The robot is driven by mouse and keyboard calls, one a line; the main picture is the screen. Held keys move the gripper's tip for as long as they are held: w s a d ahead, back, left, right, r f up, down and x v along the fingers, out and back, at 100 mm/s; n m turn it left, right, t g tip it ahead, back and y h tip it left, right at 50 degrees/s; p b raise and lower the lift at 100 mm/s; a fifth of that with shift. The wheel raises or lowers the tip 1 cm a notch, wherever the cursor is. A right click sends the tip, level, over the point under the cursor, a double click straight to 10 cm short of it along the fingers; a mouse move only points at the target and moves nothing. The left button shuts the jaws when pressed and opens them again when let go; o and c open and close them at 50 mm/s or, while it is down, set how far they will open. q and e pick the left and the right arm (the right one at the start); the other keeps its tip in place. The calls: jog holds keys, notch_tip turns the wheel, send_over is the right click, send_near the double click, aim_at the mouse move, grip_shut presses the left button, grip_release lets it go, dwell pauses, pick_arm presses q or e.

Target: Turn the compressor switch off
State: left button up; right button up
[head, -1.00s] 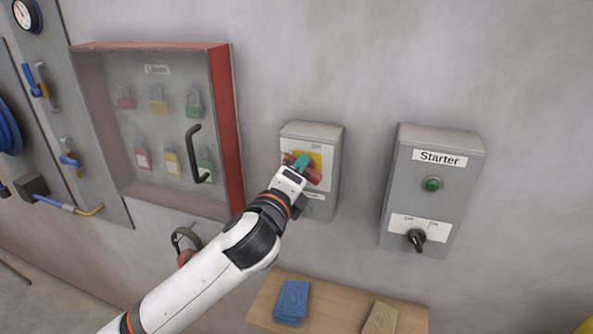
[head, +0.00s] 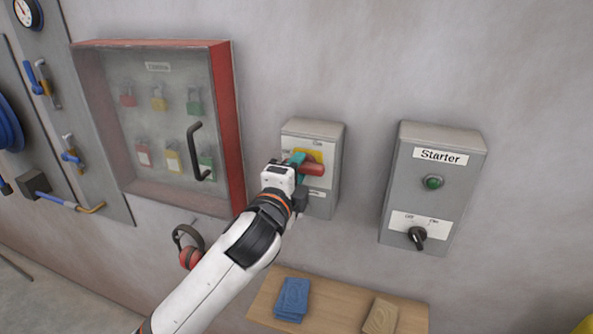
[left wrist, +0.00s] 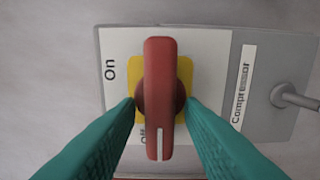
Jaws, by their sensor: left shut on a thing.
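The compressor switch (head: 313,169) is a red bar handle on a yellow plate, on a grey wall box (head: 322,205). In the left wrist view the handle (left wrist: 158,75) stands along the picture's height, its white mark at the lower end, near the partly hidden "Off" label (left wrist: 144,137). The "On" label (left wrist: 110,69) is at the left there. In the head view the handle lies nearly level across the box. My left gripper (head: 297,160) is shut on the handle, its teal fingers (left wrist: 160,105) on either side of it. My right gripper is not in view.
The Starter box (head: 400,185) with a green button and black knob is on the wall to the right. A red-framed lock cabinet (head: 236,125) is at the left. A wooden shelf (head: 340,308) with blue and tan items is below. Red earmuffs (head: 190,256) hang beside my arm.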

pick_arm(q)
jog(key=o, duration=0.6)
jog(key=shift+s, duration=0.1)
jog(key=shift+b+v, duration=1.75)
jog(key=shift+v, duration=4.15)
